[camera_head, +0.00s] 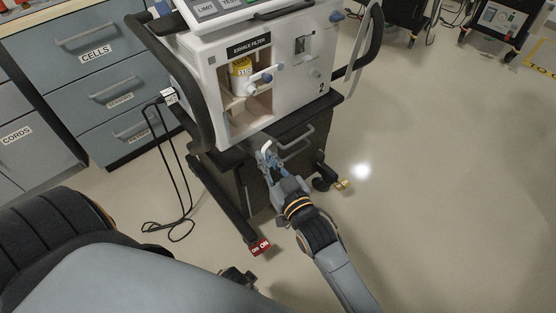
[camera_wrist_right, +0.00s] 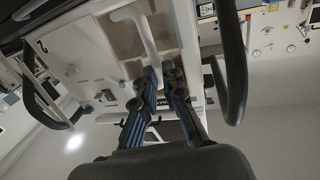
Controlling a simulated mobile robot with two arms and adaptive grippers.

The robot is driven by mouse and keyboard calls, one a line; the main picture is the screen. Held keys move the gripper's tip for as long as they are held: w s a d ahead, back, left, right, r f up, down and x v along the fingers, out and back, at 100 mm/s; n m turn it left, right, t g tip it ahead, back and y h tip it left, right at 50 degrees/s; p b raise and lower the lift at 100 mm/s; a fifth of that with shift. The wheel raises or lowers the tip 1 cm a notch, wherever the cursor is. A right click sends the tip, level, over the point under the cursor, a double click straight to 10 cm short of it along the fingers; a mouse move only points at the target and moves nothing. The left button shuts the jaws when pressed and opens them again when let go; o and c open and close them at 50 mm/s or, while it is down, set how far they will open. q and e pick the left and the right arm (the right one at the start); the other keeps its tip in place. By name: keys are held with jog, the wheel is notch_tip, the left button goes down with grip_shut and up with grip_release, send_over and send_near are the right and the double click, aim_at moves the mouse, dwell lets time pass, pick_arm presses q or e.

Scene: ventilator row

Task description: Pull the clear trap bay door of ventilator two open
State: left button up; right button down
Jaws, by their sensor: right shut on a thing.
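Ventilator two (camera_head: 291,75) is a white unit with a 2 on its front. The clear door itself is hard to make out. My right gripper (camera_head: 266,152) is just below the bay's front edge. In the right wrist view its fingers (camera_wrist_right: 160,78) are closed on a white bar-like handle (camera_wrist_right: 144,34). A dark part at the bottom of the head view may be my left gripper; its fingers are not clear.
A cart with a grey drawer handle (camera_head: 297,146) carries the ventilator. A red tag (camera_head: 261,247) and a yellow pedal (camera_head: 344,185) sit low on its legs. A black cable (camera_head: 181,190) hangs at left, near blue drawers (camera_head: 98,55).

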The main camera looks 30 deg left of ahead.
jog(key=shift+s+a+r, duration=0.15)
jog(key=shift+a+r, duration=0.1)
jog(key=shift+r, duration=0.05)
jog(key=c, duration=1.6)
grip_release()
jog(key=shift+a, duration=0.1)
jog(key=shift+c, duration=0.2)
jog(key=shift+o, duration=1.1)
jog(key=shift+f, duration=0.15)
jog(key=v, duration=1.2)
